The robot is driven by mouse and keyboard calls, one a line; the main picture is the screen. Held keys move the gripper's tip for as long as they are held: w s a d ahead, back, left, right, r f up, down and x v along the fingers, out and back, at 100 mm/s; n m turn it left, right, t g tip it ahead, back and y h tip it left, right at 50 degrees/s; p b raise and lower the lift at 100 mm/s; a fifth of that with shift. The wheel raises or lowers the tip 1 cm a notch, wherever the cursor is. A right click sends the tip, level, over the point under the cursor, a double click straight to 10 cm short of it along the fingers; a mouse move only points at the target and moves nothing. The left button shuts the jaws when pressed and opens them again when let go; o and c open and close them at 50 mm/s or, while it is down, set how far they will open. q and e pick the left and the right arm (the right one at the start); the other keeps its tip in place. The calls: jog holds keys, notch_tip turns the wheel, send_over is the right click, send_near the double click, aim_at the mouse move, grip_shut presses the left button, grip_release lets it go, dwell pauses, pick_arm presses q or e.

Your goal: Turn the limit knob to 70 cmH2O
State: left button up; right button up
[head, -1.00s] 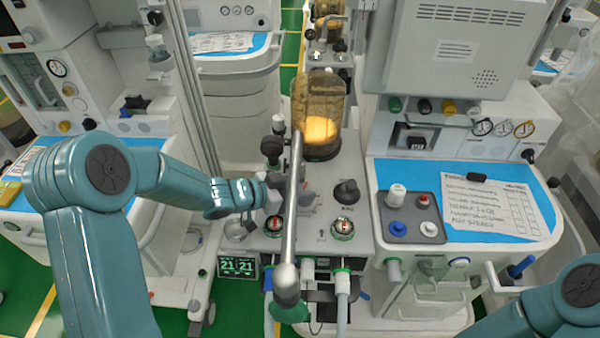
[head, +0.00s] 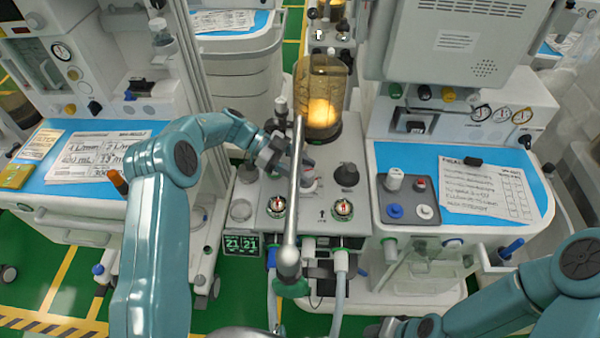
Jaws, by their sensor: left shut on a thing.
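The limit knob (head: 308,181) is a pale grey knob on top of the grey absorber block, just right of the silver pole. My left gripper (head: 296,163) reaches it from the left and is shut on it. The pole crosses in front of the fingers and hides part of the grip. The knob's scale and pointer are too small to read. My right gripper (head: 396,327) is low at the bottom edge, partly cut off, well away from the knob; its jaw state does not show.
A silver pole (head: 295,190) stands close in front of the knob. A black knob (head: 346,176) is to its right, and two round gauges (head: 343,209) are in front. An amber canister (head: 322,88) stands behind. A blue-topped cart shelf (head: 400,158) lies to the right.

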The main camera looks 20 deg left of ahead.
pick_arm(q)
jog(key=shift+w+d+m+g+b, duration=0.1)
jog(key=shift+m+g+b, duration=0.6)
jog(key=shift+m+g, duration=0.15)
jog(key=o, duration=1.1)
jog(key=shift+c, duration=0.2)
